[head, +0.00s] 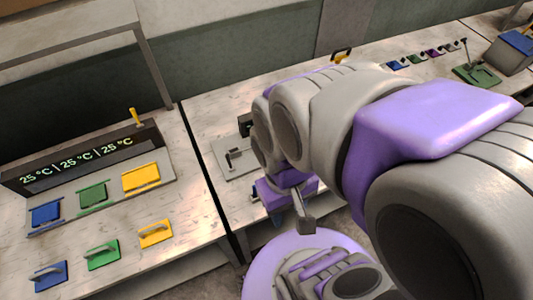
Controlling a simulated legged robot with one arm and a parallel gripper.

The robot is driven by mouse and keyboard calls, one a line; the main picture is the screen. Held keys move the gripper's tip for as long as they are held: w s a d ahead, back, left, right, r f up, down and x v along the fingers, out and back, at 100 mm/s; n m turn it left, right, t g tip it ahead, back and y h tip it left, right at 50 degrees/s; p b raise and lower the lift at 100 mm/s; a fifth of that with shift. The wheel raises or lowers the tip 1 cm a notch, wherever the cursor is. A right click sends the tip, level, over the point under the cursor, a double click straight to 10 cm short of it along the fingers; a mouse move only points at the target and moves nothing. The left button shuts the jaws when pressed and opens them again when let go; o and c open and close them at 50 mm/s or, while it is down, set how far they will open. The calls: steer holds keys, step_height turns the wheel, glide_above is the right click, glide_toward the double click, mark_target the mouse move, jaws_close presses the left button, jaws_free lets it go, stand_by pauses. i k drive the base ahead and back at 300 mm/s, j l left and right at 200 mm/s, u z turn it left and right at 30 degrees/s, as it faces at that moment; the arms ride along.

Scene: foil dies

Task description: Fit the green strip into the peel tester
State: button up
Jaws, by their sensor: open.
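My gripper (303,215) hangs low in front of the right-hand table's near edge, with one grey finger showing clearly. The other finger is not clear behind the purple housing, and I see nothing held. No green strip can be made out for sure; a small green piece (415,58) lies in a row at the back right, too small to identify. A grey plate with a small lever and a dark post (237,154) stands left of my arm, partly hidden by it. It may be the peel tester, but I cannot tell.
The left table holds a temperature panel (85,157), blue, green and yellow plates, and matching handled pieces in front, including a green one (102,254). A green-based lever device (477,75) stands at far right. A dark gap separates the tables. My arm hides much of the right table.

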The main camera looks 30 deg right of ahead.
mark_target(244, 162)
steer(key=k+l, duration=0.1)
steer(key=l, duration=0.3)
steer(key=j+z, duration=0.4)
steer(key=k+j+z, duration=0.15)
steer(key=j+z, duration=0.25)
steer(key=k+j+z, duration=0.2)
steer(key=j+z, duration=0.2)
steer(key=j, duration=0.15)
